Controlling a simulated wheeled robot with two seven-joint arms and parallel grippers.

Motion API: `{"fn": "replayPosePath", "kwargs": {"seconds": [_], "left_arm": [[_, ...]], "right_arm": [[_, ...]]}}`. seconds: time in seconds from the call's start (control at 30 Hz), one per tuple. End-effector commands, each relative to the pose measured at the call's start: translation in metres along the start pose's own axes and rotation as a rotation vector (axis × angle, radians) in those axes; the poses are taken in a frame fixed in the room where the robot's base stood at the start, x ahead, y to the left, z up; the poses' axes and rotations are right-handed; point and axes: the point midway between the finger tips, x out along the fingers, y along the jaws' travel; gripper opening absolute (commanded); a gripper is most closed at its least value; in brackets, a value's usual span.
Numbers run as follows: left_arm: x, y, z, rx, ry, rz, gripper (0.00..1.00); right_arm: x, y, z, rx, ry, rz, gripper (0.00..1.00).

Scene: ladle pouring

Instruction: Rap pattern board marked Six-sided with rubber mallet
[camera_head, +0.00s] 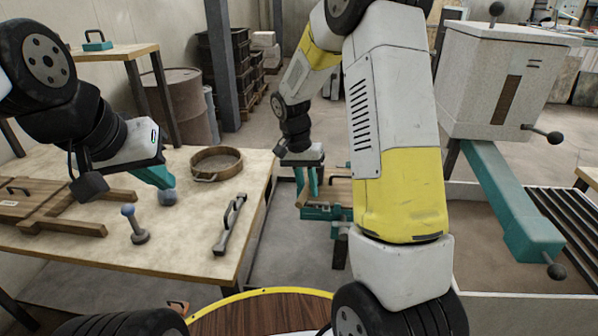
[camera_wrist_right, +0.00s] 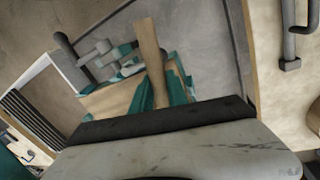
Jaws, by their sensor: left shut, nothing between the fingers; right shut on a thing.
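My right gripper (camera_head: 314,182) is beyond the right end of the work table and is shut on a pale wooden stick-like handle (camera_wrist_right: 149,55). No mallet head can be made out on it. My left gripper (camera_head: 160,178) is shut and empty just above a blue-grey ball-like knob (camera_head: 168,197) on the table. A flat wooden board piece (camera_head: 22,203) with a dark handle lies at the table's left, partly cut off by the frame. No Six-sided marking is readable on it.
The table (camera_head: 190,240) also bears a round wooden-rimmed sieve (camera_head: 217,175), a grey bar handle (camera_head: 230,222) and a small blue-topped tool (camera_head: 134,225). A teal bench vise (camera_head: 322,213) stands under my right gripper. A white box machine (camera_head: 490,90) is at right.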

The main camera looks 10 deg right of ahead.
Motion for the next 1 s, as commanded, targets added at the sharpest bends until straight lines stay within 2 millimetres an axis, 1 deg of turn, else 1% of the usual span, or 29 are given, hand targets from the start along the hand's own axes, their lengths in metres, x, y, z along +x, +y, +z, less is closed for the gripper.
{"fn": "replayPosePath", "kwargs": {"seconds": [0.07,0.27,0.37,0.53,0.6,0.87,1.0], "left_arm": [[0.0,0.0,0.0,0.0,0.0,0.0,0.0],[0.0,0.0,0.0,0.0,0.0,0.0,0.0],[0.0,0.0,0.0,0.0,0.0,0.0,0.0],[0.0,0.0,0.0,0.0,0.0,0.0,0.0],[0.0,0.0,0.0,0.0,0.0,0.0,0.0],[0.0,0.0,0.0,0.0,0.0,0.0,0.0],[0.0,0.0,0.0,0.0,0.0,0.0,0.0]], "right_arm": [[0.007,-0.001,0.0,0.0,0.0,0.0,0.0],[0.004,-0.001,-0.001,0.001,0.003,-0.002,0.0],[-0.003,0.0,-0.001,0.001,0.004,-0.002,0.0],[-0.021,0.004,-0.001,0.003,0.003,-0.003,0.0],[-0.024,0.004,-0.001,0.002,0.003,-0.003,0.0],[-0.025,0.005,-0.001,0.002,0.002,-0.002,0.0],[-0.037,0.007,-0.001,0.001,0.004,-0.003,0.0]]}}
